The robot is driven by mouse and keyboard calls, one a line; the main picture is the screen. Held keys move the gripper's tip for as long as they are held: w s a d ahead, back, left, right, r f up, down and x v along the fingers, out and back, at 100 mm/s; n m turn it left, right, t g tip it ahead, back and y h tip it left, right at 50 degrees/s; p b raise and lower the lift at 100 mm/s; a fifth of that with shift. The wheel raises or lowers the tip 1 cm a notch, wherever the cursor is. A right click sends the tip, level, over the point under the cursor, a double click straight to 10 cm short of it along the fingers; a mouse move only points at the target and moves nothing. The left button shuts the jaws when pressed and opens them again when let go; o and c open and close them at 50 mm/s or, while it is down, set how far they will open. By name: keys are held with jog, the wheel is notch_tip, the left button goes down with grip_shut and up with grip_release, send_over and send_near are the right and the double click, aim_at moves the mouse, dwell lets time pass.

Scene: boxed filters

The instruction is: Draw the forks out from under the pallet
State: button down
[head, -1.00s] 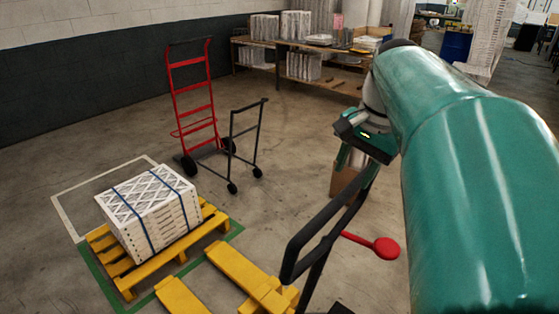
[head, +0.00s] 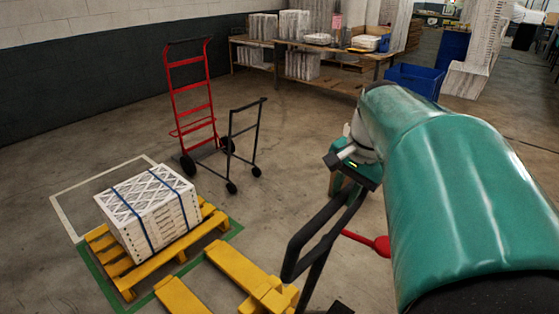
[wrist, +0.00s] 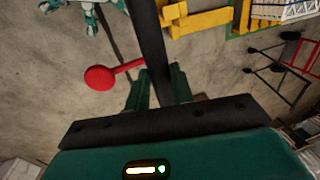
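The yellow pallet (head: 178,256) lies at the left in the head view and bears a strapped stack of white filters (head: 150,210). Two yellow forks (head: 238,266) lie in front of it, their tips apart from its near side with bare floor between. Their black handle (head: 300,247) rises toward me. My gripper (head: 346,188) is at the handle's upper part. In the wrist view my gripper's green fingers (wrist: 160,88) lie on both sides of the black handle bar (wrist: 152,45) and look closed on it. The handle's lower end is cut off in the head view.
A red-knobbed lever (head: 380,245) sticks out beside the handle. A red hand truck (head: 190,95) and a dark cart frame (head: 246,140) stand behind the pallet. Shelves (head: 330,50) and a blue bin (head: 415,80) are at the back. Open floor lies between.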

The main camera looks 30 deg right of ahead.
jog(key=shift+s+d+r, duration=0.1)
jog(key=shift+s+d, duration=0.1)
jog(key=shift+s, duration=0.25)
jog(key=shift+s+d, duration=0.15)
jog(key=shift+s, duration=0.3)
jog(key=c, duration=1.5)
grip_release()
jog(key=shift+w, duration=0.1)
jog(key=shift+o, duration=1.3)
jog(key=shift+w+a, duration=0.1)
jog(key=shift+w, duration=0.15)
jog(key=s+d+r, duration=0.1)
jog(key=s+r, duration=0.2)
jog(key=r, duration=1)
jog(key=shift+r, duration=0.25)
jog(key=a+f+n+t, duration=0.1)
jog(key=a+f+n, duration=0.6)
jog(key=a, duration=0.5)
jog(key=a+f+n+t, duration=0.2)
jog(key=a+f+n, duration=0.5)
jog(key=a+f, duration=0.4)
jog(key=shift+a+f+t+h, duration=0.15)
jog(key=shift+a+t+h, duration=0.15)
jog(key=shift+a+h, duration=0.15)
